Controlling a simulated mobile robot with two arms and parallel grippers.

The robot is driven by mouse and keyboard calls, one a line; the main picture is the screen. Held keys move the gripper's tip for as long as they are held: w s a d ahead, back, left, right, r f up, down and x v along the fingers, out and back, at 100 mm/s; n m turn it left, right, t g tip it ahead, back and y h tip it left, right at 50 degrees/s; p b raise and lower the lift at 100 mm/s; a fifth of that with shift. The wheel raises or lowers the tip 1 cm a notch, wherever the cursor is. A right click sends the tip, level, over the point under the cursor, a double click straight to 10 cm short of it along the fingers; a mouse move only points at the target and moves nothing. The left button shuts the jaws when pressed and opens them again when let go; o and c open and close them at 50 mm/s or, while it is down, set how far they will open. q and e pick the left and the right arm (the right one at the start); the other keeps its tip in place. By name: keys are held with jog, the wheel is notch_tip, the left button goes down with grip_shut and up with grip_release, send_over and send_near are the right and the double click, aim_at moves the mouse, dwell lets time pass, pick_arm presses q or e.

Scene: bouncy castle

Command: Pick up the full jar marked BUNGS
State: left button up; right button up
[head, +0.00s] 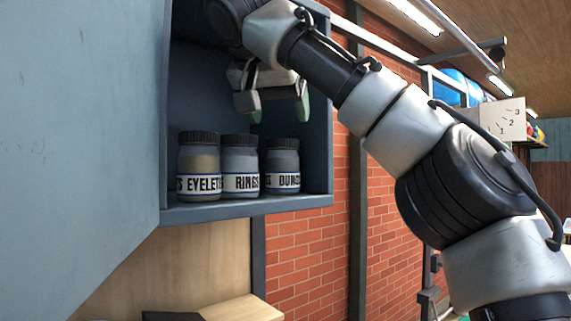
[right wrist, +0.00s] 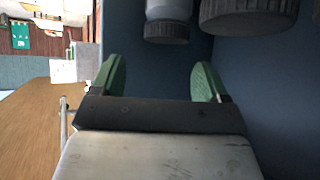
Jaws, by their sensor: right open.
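The jar marked BUNGS (head: 283,168) stands upright at the right end of a row in the open wall cabinet. It has a dark lid and a white label band; I cannot tell how full it is. To its left stand the jar marked RINGS (head: 240,165) and the jar marked EYELETS (head: 199,168). My right gripper (head: 275,103) is open and empty, above the lids of the RINGS and BUNGS jars, apart from them. In the right wrist view, its green-padded fingers (right wrist: 160,78) are spread, and two lidded jars show at the top, labels unseen. My left gripper is out of view.
The cabinet (head: 250,208) has a bottom board and a right side wall close to the BUNGS jar. A large blue-grey door panel (head: 80,130) fills the left. A brick wall (head: 300,250) lies to the right and a wooden surface (head: 235,309) is below.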

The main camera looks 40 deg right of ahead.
aim_at(283, 167)
jog(key=x, duration=0.1)
jog(key=p+x, duration=0.1)
jog(key=x, duration=0.1)
jog(key=a+p+x, duration=0.1)
jog(key=x, duration=0.1)
jog(key=shift+w+d+f, duration=0.1)
jog(key=shift+w+f, duration=0.05)
jog(key=shift+f, duration=0.25)
jog(key=shift+d+f, duration=0.15)
jog(key=shift+d, duration=0.05)
jog(key=shift+a, duration=0.25)
jog(key=shift+c, duration=0.9)
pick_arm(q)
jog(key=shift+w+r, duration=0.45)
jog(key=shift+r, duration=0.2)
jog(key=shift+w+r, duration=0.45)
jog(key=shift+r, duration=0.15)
pick_arm(e)
jog(key=c, duration=0.9)
